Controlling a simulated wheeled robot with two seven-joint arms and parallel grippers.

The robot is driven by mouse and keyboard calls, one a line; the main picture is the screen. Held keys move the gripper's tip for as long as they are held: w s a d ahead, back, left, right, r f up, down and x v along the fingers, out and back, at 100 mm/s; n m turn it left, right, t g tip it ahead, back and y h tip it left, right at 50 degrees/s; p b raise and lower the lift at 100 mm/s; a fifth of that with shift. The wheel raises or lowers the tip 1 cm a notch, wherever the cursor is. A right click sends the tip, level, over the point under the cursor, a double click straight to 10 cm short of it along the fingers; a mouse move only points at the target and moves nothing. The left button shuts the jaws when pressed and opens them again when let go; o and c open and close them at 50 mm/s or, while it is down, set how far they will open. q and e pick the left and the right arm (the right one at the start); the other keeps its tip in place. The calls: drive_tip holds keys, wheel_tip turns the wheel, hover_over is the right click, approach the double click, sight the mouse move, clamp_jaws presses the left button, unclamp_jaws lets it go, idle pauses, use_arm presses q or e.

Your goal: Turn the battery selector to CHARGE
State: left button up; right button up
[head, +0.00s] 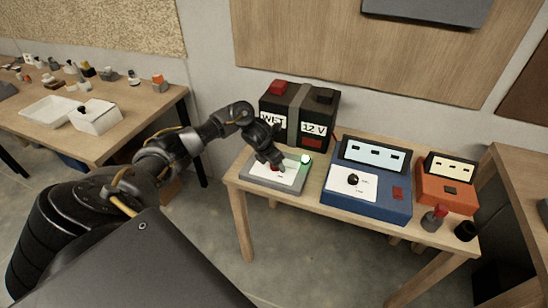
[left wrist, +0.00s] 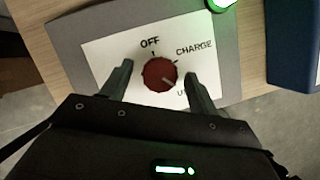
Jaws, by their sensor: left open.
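The battery selector is a grey box with a white label plate (head: 287,180) at the left of the small wooden table. In the left wrist view its red round knob (left wrist: 160,73) sits on the white plate (left wrist: 105,60), with OFF above it, CHARGE (left wrist: 195,48) at upper right, and a partly hidden label starting with U at lower right. A pale mark on the knob points to lower right, toward that label. My left gripper (head: 271,163) is over the selector, open, with its fingers on either side of the knob. Contact cannot be told. My right gripper is not in view.
A green lamp (head: 306,159) glows at the selector's corner. A black battery (head: 322,112) marked 12 V stands behind. A blue meter box (head: 368,205) and an orange box (head: 445,197) stand to the right. Another table (head: 150,105) with small items is at left.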

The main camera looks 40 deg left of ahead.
use_arm(q)
drive_tip(key=c, duration=1)
drive_tip(key=shift+o, duration=0.2)
drive_tip(key=n+p, duration=0.1)
drive_tip(key=n, duration=0.1)
drive_tip(key=n+y+p, duration=0.1)
drive_tip(key=shift+d+r+n+p, duration=0.15)
drive_tip(key=shift+r+n+p, duration=0.05)
drive_tip(key=shift+n+p, duration=0.2)
drive_tip(key=n+y+p, duration=0.1)
drive_tip(key=n+p, duration=0.1)
drive_tip(key=n, duration=0.1)
drive_tip(key=shift+d+n+g+y+p, duration=0.1)
drive_tip(key=shift+n+g+y+p, duration=0.2)
drive_tip(key=shift+y+p, duration=0.1)
drive_tip(key=n+y+p, duration=0.1)
drive_tip(key=n+p, duration=0.2)
drive_tip(key=n, duration=0.1)
drive_tip(key=shift+w+d+g, duration=0.1)
drive_tip(key=shift+g, duration=0.3)
drive_tip(key=shift+f+n+g+y+p, duration=0.15)
drive_tip(key=shift+n+g+y+p, duration=0.3)
drive_tip(key=shift+n, duration=0.65)
